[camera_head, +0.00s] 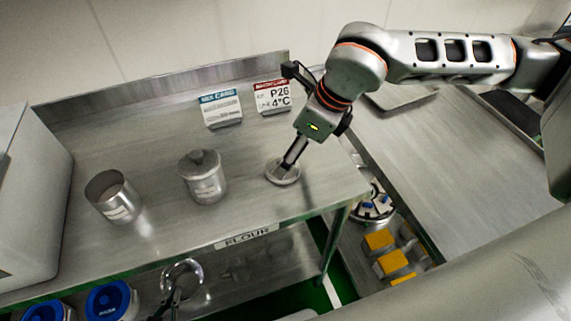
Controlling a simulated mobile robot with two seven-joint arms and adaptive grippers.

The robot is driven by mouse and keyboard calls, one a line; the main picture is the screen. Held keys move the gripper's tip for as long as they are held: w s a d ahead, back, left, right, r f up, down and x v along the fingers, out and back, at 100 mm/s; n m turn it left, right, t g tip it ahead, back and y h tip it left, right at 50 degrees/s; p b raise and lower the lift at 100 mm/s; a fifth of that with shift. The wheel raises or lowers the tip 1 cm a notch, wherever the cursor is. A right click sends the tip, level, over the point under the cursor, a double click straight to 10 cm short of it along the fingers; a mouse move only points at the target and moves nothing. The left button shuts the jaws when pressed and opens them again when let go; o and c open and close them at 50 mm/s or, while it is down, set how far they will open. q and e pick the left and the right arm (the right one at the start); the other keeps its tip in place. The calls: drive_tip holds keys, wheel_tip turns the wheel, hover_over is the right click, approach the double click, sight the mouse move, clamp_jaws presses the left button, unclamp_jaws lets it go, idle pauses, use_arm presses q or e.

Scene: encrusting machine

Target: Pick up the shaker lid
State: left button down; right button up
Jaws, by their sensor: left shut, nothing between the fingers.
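A shallow round metal disc, which looks like the shaker lid (272,177), lies on the steel table right of the canisters. My left gripper (287,165) points down at it, its fingers shut with nothing between them. The fingertips are over the disc's middle and hide part of it; I cannot tell if they touch. An open metal canister (122,206) with a white label stands at the left. Another metal canister (205,188), closed by a domed, knobbed top, stands between it and the disc. My right gripper is not in view.
Two small cards, one blue-headed (221,110) and one red-headed (273,97), stand behind. A white box-like machine (30,190) is at the left. A FLOUR label (246,237) marks the front edge. Blue-lidded tubs (110,301) sit below. Table around the canisters is clear.

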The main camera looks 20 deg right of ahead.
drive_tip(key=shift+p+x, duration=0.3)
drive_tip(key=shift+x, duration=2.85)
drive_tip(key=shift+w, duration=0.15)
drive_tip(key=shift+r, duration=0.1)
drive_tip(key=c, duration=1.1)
